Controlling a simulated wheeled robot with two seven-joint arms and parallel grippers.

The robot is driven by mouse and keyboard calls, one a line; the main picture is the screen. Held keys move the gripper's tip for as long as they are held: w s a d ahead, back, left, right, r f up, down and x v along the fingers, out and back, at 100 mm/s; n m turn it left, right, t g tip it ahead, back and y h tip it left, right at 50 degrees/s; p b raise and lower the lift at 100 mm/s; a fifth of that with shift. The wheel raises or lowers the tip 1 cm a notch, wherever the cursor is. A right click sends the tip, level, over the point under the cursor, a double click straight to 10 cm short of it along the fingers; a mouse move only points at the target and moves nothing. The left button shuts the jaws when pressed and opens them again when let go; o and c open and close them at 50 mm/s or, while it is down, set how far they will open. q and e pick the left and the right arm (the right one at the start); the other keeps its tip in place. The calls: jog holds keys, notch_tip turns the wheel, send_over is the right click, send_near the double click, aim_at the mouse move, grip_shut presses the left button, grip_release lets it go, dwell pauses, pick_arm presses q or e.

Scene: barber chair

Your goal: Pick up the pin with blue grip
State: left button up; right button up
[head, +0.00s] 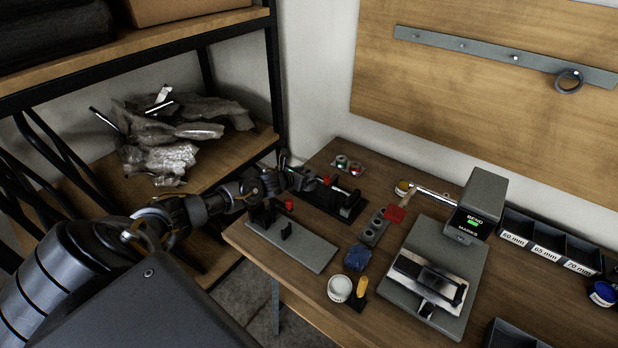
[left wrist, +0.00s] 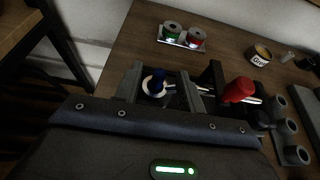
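The pin with blue grip (left wrist: 158,78) shows in the left wrist view, with a pale ring-like part around or beside its lower end. It stands between the two fingers of my left gripper (left wrist: 160,86), with visible room on each side. In the head view my left gripper (head: 283,172) is over the left end of a black fixture (head: 322,204) and hides the blue grip. A red grip (left wrist: 238,90) on a metal rod lies to the right of the fingers. My right gripper is in neither view.
A grey plate with upright posts (head: 292,246) lies in front of the black fixture. Two rolls, green and red (left wrist: 183,35), sit behind it. A grey holed block (head: 374,228), blue cloth (head: 357,257), white cup (head: 340,289) and grey machine (head: 440,270) stand to the right.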

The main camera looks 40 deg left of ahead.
pick_arm(q)
grip_shut()
dwell(0.3)
